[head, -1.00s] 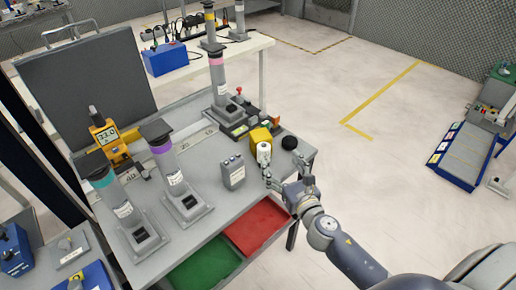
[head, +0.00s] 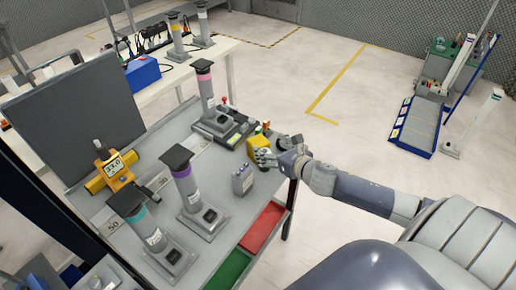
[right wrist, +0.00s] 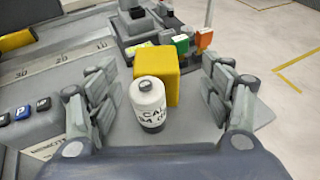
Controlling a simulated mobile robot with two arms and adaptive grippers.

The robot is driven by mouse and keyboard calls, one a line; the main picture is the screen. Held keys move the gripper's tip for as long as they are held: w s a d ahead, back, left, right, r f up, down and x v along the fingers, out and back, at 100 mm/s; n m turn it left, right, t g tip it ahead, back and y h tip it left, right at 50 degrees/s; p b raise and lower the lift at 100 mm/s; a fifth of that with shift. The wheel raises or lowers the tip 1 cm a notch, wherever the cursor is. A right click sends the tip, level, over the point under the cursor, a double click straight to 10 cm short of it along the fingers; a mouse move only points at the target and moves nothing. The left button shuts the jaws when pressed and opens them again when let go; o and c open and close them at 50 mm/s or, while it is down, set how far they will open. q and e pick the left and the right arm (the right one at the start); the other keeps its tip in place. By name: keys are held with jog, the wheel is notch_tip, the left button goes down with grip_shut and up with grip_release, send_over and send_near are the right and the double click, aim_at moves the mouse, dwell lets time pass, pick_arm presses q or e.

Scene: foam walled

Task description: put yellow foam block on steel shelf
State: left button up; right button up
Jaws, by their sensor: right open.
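The yellow foam block (head: 256,143) stands near the right edge of the grey bench, partly hidden by my right gripper (head: 269,155). In the right wrist view the yellow block (right wrist: 168,67) stands upright just behind a white bottle (right wrist: 149,98), which hides part of its front. My right gripper (right wrist: 160,97) is open, with one finger on each side of the bottle and block and gaps on both sides. It holds nothing. My left gripper is not in view. I cannot make out a steel shelf for certain.
The bench (head: 222,168) carries purple-banded (head: 183,178), teal-banded (head: 142,225) and pink-banded (head: 206,88) columns and a small grey box (head: 242,180). Red (head: 262,228) and green (head: 228,270) trays lie at its front. Open floor lies to the right.

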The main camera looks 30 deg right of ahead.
aim_at(259, 142)
jog(key=shift+w+a+f, duration=0.1)
jog(key=shift+w, duration=0.45)
jog(key=shift+w+a+f, duration=0.1)
jog(key=shift+w+f, duration=0.1)
jog(key=shift+w, duration=0.25)
jog(key=p+x, duration=0.1)
jog(key=x, duration=0.2)
jog(key=shift+w+a+f, duration=0.1)
jog(key=shift+w+f, duration=0.05)
jog(key=shift+w, duration=0.2)
jog(key=shift+w+f, duration=0.3)
jog(key=shift+w, duration=0.25)
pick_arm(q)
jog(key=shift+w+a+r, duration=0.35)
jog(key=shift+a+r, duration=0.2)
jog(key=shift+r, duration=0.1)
pick_arm(e)
jog(key=c, duration=1.1)
jog(key=shift+c, duration=0.7)
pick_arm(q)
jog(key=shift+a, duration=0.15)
pick_arm(e)
jog(key=shift+r, duration=0.1)
